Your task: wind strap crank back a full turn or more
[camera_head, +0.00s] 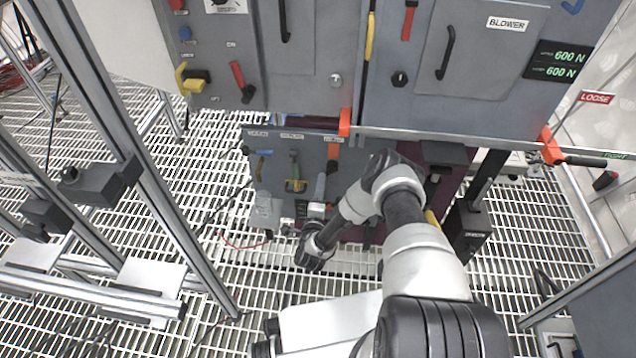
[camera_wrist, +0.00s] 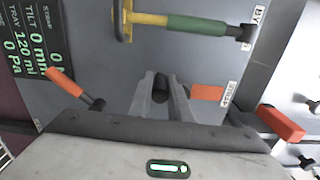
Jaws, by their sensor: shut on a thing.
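In the wrist view my gripper (camera_wrist: 160,92) has its two grey fingers closed around a dark round knob or grip (camera_wrist: 161,82) in front of a grey panel. How that part joins the panel is hidden. In the head view my arm reaches down to the low grey panel (camera_head: 270,172), and the fingertips are hard to make out. An orange crank (camera_head: 551,147) with a black grip (camera_head: 588,161) sits at the right end of a grey band (camera_head: 440,139), near LOOSE and TIGHT labels. My arm's end is well left of and below that crank, apart from it.
In the wrist view an orange lever (camera_wrist: 65,82) stands left of the fingers, a yellow-and-green handle (camera_wrist: 195,25) above, and a red-orange block (camera_wrist: 281,122) at right. A metal frame (camera_head: 130,165) stands left in the head view. Open grating (camera_head: 215,150) lies between.

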